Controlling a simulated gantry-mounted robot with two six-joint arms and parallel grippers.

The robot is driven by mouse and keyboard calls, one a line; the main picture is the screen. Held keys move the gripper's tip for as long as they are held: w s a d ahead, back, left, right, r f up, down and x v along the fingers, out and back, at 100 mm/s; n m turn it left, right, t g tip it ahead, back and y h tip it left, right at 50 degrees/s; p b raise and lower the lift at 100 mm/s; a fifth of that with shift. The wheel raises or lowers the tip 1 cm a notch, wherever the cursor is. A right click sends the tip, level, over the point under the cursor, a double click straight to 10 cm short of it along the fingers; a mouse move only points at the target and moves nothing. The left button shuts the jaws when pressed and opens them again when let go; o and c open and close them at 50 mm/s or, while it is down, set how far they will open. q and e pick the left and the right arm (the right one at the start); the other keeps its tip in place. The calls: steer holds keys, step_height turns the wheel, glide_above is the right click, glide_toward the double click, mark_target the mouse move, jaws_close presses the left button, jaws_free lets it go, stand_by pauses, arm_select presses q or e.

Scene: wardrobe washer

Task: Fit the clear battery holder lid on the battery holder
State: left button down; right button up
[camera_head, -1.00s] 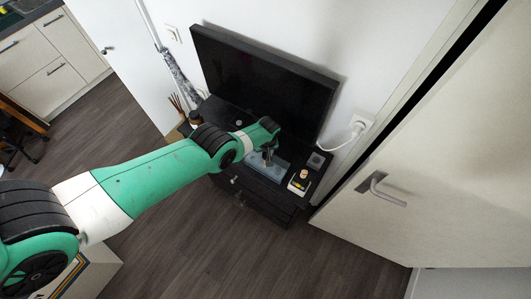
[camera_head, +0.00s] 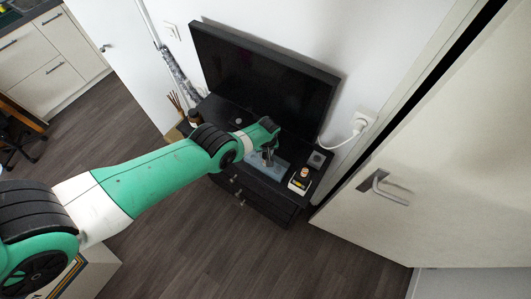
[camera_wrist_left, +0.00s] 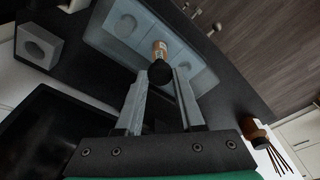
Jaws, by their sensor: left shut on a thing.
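The clear battery holder lid (camera_head: 280,171) shows in the head view as a pale bluish slab on or just above the dark cabinet top. In the left wrist view the see-through lid (camera_wrist_left: 103,38) spreads beyond my fingertips, with pale square compartments, one round shape and an orange-brown cylinder with a black end showing there. I cannot tell the battery holder apart from the lid, nor whether they touch. My left gripper (camera_head: 268,157) points down at the slab; its fingers (camera_wrist_left: 160,76) close around the black-ended part in the middle. My right gripper is not in view.
A grey block (camera_head: 317,159) with a round recess and a small white item (camera_head: 299,184) with an orange-topped cylinder stand to the right on the cabinet (camera_head: 252,190). A dark screen (camera_head: 265,80) rises close behind. A reed diffuser (camera_head: 193,117) stands at the left.

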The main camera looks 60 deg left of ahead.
arm_select(q)
steer(key=shift+f+b, duration=0.35)
steer(key=shift+f, duration=0.05)
steer(key=shift+c, duration=0.6)
jaws_free()
step_height(320, 180, up, 11)
steer(key=d+p, duration=0.1)
steer(key=p, duration=1.1)
steer(key=shift+s+d+r, duration=0.2)
steer(key=shift+d, duration=0.1)
